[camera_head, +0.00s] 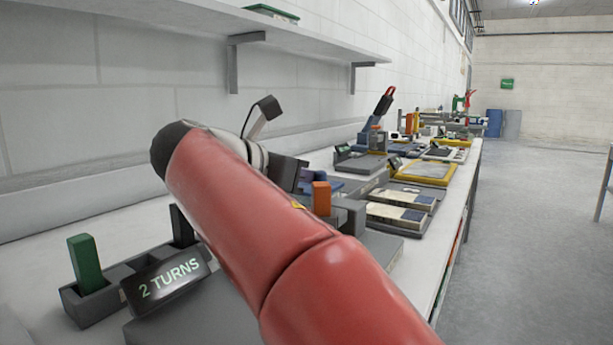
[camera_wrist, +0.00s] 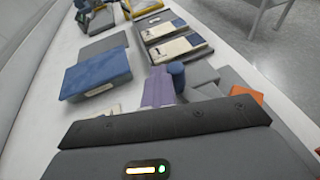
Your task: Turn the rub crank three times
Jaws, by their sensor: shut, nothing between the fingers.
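In the wrist view the dark body of my gripper (camera_wrist: 158,92) fills the bottom, and its fingers look shut with nothing between them. A dark blue rounded knob (camera_wrist: 177,71), perhaps the crank handle, stands just right of the fingertips; whether they touch, I cannot tell. A dark sign (camera_head: 168,279) reading "2 TURNS" stands at the front left. Beside it, a green block (camera_head: 86,262) stands upright in a grey slotted holder (camera_head: 90,305).
An orange block (camera_head: 321,198) and grey blocks (camera_head: 347,215) stand right of my arm. A flat blue block (camera_wrist: 97,72) and trays with pale packs (camera_head: 397,213) lie farther along the bench. A wall shelf (camera_head: 300,37) runs above.

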